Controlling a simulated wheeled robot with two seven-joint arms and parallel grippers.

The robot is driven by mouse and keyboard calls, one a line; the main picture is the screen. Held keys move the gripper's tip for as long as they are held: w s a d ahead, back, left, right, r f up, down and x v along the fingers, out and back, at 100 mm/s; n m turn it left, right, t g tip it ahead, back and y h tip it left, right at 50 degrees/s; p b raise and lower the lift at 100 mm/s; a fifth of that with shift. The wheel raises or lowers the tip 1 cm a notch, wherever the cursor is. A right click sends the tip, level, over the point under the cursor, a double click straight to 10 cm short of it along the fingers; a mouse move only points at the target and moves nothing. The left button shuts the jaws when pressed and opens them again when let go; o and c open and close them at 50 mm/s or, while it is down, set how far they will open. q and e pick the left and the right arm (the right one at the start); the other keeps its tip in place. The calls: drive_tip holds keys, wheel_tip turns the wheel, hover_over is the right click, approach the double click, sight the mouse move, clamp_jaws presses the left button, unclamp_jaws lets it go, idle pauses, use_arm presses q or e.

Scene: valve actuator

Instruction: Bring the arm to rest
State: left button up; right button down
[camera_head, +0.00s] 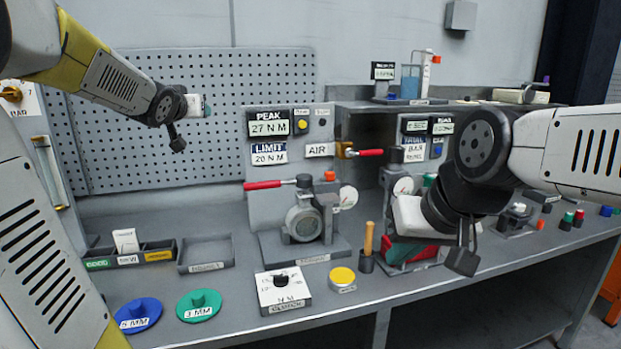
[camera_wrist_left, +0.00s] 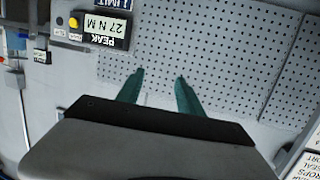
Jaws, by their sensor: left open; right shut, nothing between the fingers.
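My left gripper (camera_head: 205,107) is raised in front of the pegboard at the upper left, clear of the bench. In the left wrist view its two teal fingers (camera_wrist_left: 160,88) stand apart with nothing between them. My right gripper (camera_head: 400,247) hangs low over the right part of the bench, its pale body tilted down. Its teal fingers are shut and empty, in front of a red-based device that they partly cover; I cannot tell whether they touch it. The valve actuator (camera_head: 305,222) with its red lever (camera_head: 268,185) stands mid-bench, apart from both grippers.
A wooden-handled tool (camera_head: 368,240) stands close left of my right gripper. The clutch box (camera_head: 283,291), yellow button (camera_head: 342,278), blue disc (camera_head: 138,315) and green disc (camera_head: 199,305) lie along the front. An empty tray (camera_head: 206,253) is behind. Air above the left bench is free.

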use_arm(q)
drive_tip(key=s+d+f+g+h, duration=0.1)
drive_tip(key=s+d+f+g, duration=0.2)
drive_tip(key=s+f, duration=0.3)
drive_tip(key=s+d+f+g+h, duration=0.1)
drive_tip(key=s+d+f+g, duration=0.2)
drive_tip(key=s, duration=1.2)
drive_tip(key=s+d+f+m+g+h, duration=0.1)
drive_tip(key=s+d+f+g, duration=0.2)
drive_tip(key=s+d+f, duration=0.5)
drive_tip(key=shift+s+f, duration=0.7)
drive_tip(key=shift+s, duration=0.55)
